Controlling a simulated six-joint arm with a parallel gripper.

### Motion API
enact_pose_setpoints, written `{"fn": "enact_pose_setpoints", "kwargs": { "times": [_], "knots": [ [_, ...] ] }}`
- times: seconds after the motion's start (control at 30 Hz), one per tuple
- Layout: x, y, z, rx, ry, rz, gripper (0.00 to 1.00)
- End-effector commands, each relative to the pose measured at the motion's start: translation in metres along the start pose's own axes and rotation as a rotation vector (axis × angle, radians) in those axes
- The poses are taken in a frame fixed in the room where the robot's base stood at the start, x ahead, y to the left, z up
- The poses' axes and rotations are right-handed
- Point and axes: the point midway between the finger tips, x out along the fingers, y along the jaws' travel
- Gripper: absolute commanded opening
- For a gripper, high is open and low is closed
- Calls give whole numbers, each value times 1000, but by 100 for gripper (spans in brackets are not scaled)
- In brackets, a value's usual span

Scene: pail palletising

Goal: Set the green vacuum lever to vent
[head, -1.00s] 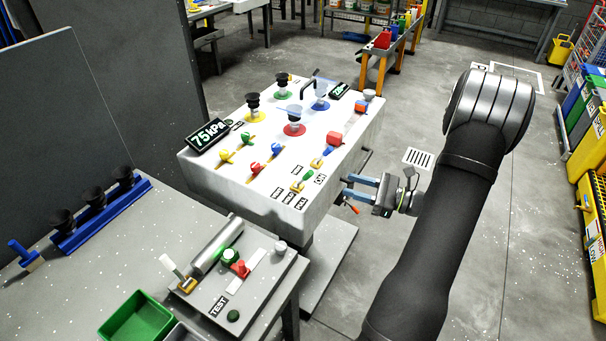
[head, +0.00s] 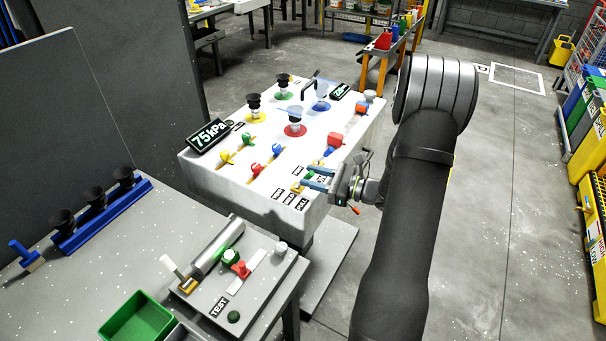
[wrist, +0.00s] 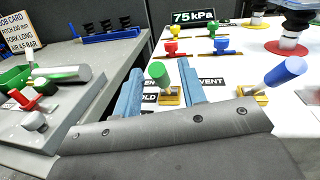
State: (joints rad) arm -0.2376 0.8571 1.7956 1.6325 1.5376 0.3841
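The green vacuum lever (wrist: 158,73) stands on a small yellow base on the white panel (wrist: 236,122). In the wrist view its handle leans up and to the left. My gripper (wrist: 161,68) is open, with one blue finger on each side of the green handle and gaps between. In the head view my gripper (head: 306,178) reaches over the panel's front right edge and partly covers the lever.
A blue-handled lever (wrist: 287,70) stands close on the right in the wrist view. Red, yellow and blue valves (head: 253,167) sit farther left on the panel. The display (head: 209,135) reads 75 kPa. A side table (head: 70,285) with a test fixture stands at the left.

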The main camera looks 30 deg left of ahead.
Motion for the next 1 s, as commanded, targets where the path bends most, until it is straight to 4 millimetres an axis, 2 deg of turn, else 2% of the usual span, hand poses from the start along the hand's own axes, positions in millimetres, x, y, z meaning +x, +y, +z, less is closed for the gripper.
{"fn": "enact_pose_setpoints", "kwargs": {
  "times": [0.1,0.23,0.6,0.8,1.0],
  "knots": [
    [17,0,0,0,-1,3,38],
    [27,0,0,0,0,1,38],
    [31,0,0,0,0,-1,38],
    [31,0,0,0,0,-1,0],
    [31,0,0,0,1,0,0]
  ]
}}
